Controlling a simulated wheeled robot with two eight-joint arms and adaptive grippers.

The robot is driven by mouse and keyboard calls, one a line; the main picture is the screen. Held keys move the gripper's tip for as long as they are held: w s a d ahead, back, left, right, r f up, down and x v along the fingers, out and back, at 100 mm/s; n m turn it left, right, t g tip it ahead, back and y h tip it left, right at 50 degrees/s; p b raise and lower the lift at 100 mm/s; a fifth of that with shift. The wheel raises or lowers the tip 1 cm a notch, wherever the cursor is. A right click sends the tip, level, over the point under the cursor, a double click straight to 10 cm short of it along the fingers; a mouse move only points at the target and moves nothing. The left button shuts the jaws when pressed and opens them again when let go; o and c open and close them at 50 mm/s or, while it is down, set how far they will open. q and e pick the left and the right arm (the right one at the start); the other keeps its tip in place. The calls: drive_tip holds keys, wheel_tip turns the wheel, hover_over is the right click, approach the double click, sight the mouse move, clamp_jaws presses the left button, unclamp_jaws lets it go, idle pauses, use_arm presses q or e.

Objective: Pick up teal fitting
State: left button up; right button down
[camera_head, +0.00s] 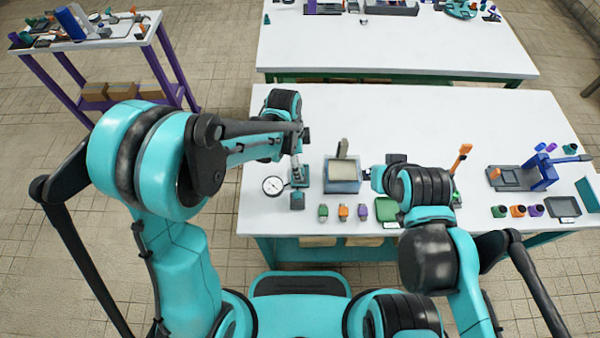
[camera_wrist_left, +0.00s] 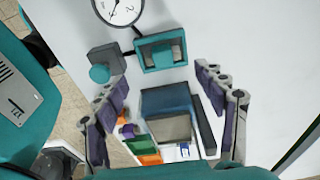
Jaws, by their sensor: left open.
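My left gripper (camera_wrist_left: 170,112) is open, its two fingers apart on either side of a blue box with a grey top (camera_wrist_left: 165,112) in the left wrist view; I cannot tell the height between them. The box also shows in the head view (camera_head: 342,180). A small green-teal fitting (camera_head: 323,212) stands at the left of a row before the box; whether it is the task's fitting is unclear. Another dark green-teal fitting (camera_head: 498,211) stands farther right. My right arm reaches over the table right of the box; its fingers cannot be made out.
A dial gauge (camera_head: 272,186) lies left of the box, near a teal frame (camera_wrist_left: 148,62). Orange (camera_head: 343,212) and purple (camera_head: 363,212) fittings stand in the front row. A blue press-like tool (camera_head: 543,172) is at the right. The table's back strip is clear.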

use_arm(q)
drive_tip(key=f, duration=0.1)
drive_tip(key=f+b, duration=0.1)
drive_tip(key=f, duration=0.1)
drive_tip(key=f+b, duration=0.1)
drive_tip(key=f, duration=0.1)
drive_tip(key=shift+w+d+f, duration=0.15)
drive_tip(key=shift+w, duration=0.15)
drive_tip(key=shift+c, duration=1.2)
drive_tip(key=c, duration=1.2)
